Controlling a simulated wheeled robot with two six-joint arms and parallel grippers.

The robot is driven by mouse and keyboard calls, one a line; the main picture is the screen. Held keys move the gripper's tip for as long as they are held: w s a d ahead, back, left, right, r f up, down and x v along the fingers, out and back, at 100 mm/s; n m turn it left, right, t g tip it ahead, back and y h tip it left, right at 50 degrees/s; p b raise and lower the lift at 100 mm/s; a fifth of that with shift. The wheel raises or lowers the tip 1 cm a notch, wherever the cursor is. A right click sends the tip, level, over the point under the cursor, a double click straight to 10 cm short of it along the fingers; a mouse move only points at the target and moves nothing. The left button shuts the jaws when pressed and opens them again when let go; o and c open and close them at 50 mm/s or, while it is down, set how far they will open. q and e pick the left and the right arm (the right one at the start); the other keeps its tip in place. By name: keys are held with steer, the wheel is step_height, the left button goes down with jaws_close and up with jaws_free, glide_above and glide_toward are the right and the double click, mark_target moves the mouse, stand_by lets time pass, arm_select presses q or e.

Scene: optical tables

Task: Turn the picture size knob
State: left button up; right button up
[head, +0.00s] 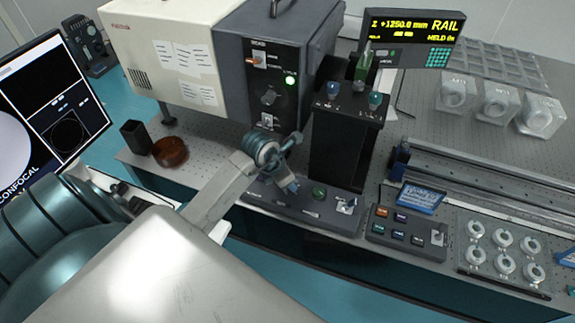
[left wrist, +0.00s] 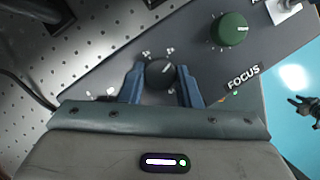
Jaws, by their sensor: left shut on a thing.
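A dark round knob (left wrist: 160,73) with a white pointer line and small scale marks sits on the grey control panel (left wrist: 105,70). Its name label does not show. My left gripper (left wrist: 161,85) is shut on this knob, with one blue finger on each side. In the head view my left gripper (head: 290,188) reaches down to the front panel, left of the green knob (head: 319,193), and hides the dark knob. The green knob also shows in the left wrist view (left wrist: 229,29), above the word FOCUS. My right gripper does not show clearly in either view.
A toggle switch (head: 347,205) stands right of the green knob. A black column (head: 345,140) and a grey instrument box (head: 262,75) rise behind the panel. A button box (head: 405,230) lies to the right. A brown round object (head: 170,152) is at left.

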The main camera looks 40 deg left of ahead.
arm_select(q)
steer(key=shift+n+y, duration=0.4)
steer(key=shift+n, duration=0.6)
steer(key=o, duration=1)
steer(key=shift+c, duration=0.2)
